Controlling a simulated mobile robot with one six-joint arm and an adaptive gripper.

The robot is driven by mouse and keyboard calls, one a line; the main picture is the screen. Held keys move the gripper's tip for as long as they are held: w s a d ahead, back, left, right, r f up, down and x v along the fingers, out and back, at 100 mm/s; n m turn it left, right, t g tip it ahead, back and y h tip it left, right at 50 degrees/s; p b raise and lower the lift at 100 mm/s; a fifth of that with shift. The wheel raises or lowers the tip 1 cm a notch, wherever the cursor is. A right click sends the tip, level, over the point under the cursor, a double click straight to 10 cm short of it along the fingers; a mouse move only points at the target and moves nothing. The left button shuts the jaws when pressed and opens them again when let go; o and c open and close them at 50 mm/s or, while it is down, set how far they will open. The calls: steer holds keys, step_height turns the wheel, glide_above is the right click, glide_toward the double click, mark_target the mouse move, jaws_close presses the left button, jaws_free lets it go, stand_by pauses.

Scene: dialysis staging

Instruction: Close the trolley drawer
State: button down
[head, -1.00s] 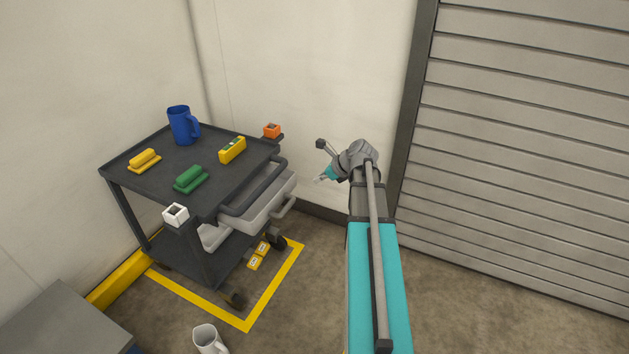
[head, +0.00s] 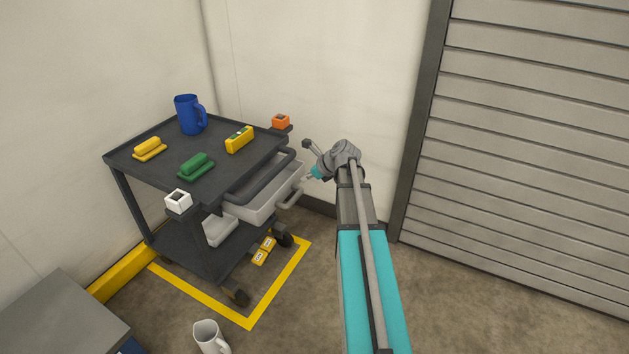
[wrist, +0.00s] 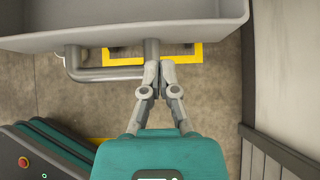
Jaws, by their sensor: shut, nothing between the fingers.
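The dark grey trolley (head: 130,163) stands by the wall at the left in the head view. Its light grey drawer (head: 262,207) is pulled out on the right side, with a bar handle (head: 291,200) on its front. In the wrist view the drawer (wrist: 130,42) spans the top and its handle (wrist: 105,74) sticks out below it. My gripper (wrist: 159,64) is shut and empty, its fingertips close to the right end of the handle. I cannot tell whether they touch. In the head view the gripper (head: 309,177) is just right of the drawer front.
On the trolley top are a blue mug (head: 188,114), a green block (head: 196,167) and yellow items (head: 150,149). A wall is behind; a shutter (head: 540,130) is at the right.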

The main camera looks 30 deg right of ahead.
steer(key=shift+w+a, duration=0.35)
steer(key=shift+w, duration=0.25)
steer(key=shift+w+a, duration=0.3)
steer(key=shift+w, duration=0.25)
steer(key=shift+w+d+r, duration=0.1)
